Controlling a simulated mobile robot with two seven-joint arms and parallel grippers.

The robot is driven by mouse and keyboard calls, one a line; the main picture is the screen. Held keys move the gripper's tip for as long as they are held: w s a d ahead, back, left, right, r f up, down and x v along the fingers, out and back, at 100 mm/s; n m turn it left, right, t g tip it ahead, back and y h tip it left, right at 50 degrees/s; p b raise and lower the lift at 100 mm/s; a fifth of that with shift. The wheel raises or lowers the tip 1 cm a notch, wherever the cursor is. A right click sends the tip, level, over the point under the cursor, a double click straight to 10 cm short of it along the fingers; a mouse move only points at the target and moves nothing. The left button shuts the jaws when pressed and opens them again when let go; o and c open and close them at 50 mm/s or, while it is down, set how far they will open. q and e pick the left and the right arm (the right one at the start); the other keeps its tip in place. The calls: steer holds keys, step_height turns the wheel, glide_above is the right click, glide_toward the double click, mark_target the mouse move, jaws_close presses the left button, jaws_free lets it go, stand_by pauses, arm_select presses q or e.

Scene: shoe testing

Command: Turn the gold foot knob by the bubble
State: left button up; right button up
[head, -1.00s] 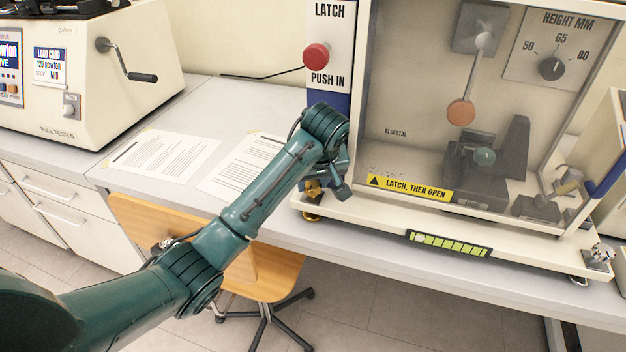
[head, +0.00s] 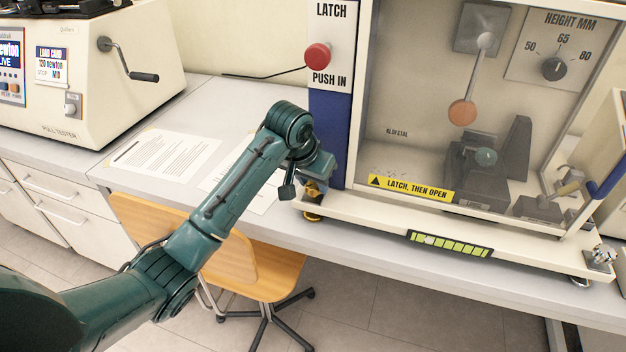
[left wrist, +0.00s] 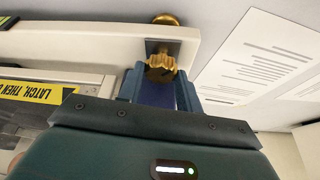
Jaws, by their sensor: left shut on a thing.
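The gold foot knob (left wrist: 161,67) is at the left front corner of the shoe tester's cream base. It sits between the blue fingers of my left gripper (left wrist: 160,88), which is shut on it. In the head view my left gripper (head: 313,184) reaches that corner from the left and mostly hides the knob, while the gold foot (head: 312,215) shows below. The bubble level (head: 450,244) is a yellow-green strip with dark marks on the base's front edge. The bubble seems to lie toward its left end, but it is small. My right gripper is not in view.
The tester's clear door (head: 400,130) is beside my gripper, with a red latch button (head: 317,56) above. A silver foot knob (head: 601,256) is at the right corner. Printed sheets (head: 165,153) lie on the bench, and a wooden chair (head: 270,275) stands under my arm.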

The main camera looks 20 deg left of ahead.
arm_select(q)
steer(key=m+h, duration=0.1)
steer(key=m, duration=0.2)
steer(key=m+h, duration=0.1)
steer(key=m, duration=0.1)
steer(key=shift+w+a+r+m+g, duration=0.1)
steer(key=shift+m+g, duration=0.3)
stand_by(0.4)
steer(key=o, duration=0.7)
steer(key=b+v, duration=0.1)
steer(key=v, duration=1.2)
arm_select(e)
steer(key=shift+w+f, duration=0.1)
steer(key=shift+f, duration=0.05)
arm_select(q)
steer(key=shift+a, duration=0.1)
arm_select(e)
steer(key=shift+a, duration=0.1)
